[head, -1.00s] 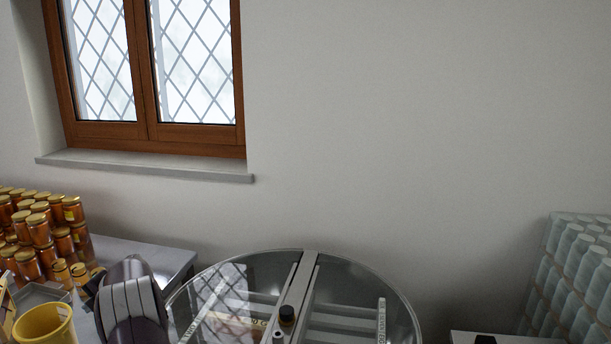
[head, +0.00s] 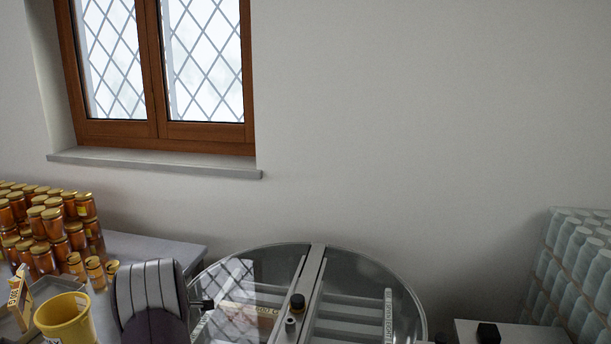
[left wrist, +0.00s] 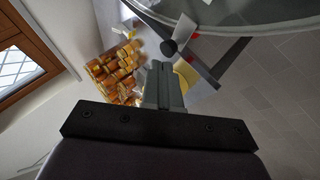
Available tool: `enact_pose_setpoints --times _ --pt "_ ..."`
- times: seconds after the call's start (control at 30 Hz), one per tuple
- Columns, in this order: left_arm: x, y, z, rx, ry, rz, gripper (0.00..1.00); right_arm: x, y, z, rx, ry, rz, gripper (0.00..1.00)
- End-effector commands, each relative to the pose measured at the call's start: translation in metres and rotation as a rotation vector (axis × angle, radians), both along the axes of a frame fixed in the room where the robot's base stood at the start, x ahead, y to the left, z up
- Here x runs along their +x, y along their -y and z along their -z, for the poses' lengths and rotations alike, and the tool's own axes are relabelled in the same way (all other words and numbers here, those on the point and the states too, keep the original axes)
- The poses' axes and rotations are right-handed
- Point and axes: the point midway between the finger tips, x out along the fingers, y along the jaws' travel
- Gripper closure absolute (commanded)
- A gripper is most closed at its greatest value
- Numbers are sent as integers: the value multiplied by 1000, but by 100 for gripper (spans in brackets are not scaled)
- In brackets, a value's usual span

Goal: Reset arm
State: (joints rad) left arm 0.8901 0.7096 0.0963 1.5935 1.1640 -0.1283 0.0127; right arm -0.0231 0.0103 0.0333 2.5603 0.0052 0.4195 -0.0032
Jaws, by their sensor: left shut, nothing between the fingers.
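My left gripper (left wrist: 163,85) shows in the left wrist view with its two grey fingers together and nothing between them. It is held in the air, with the jars and the round drum behind it in the picture. In the head view a dark, grey-ribbed part of my left arm (head: 150,290) stands at the lower left, just left of the drum; the fingers cannot be made out there. My right arm and gripper are in neither view.
A round clear-topped drum (head: 316,262) with a crossbar fills the bottom middle. Stacked honey jars (head: 45,225) stand on a grey table at left, near a yellow bucket (head: 66,318). Wrapped pale jars (head: 580,265) are stacked at right. A window (head: 158,70) is in the wall.

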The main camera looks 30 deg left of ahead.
Motion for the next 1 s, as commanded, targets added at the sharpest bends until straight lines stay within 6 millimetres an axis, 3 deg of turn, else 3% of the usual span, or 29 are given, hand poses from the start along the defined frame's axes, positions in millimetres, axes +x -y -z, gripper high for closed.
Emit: enact_pose_setpoints --times 0.13,0.23,0.3,0.4,0.5,0.57,0.7,1.0 --pt "29 114 16 -68 -178 436 100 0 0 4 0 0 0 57" --pt "22 218 27 -118 -348 807 100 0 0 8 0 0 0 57" --pt "-2 288 32 -142 -482 1070 100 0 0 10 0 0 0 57" --pt "-54 370 33 -143 -683 1425 100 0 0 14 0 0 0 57" --pt "-108 426 30 -74 -860 1730 100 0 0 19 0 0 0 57" --pt "-127 451 25 12 -911 1866 100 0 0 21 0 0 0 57" --pt "-122 481 12 130 -887 1969 100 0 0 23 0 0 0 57" --pt "-122 483 12 137 -887 1980 100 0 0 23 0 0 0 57"
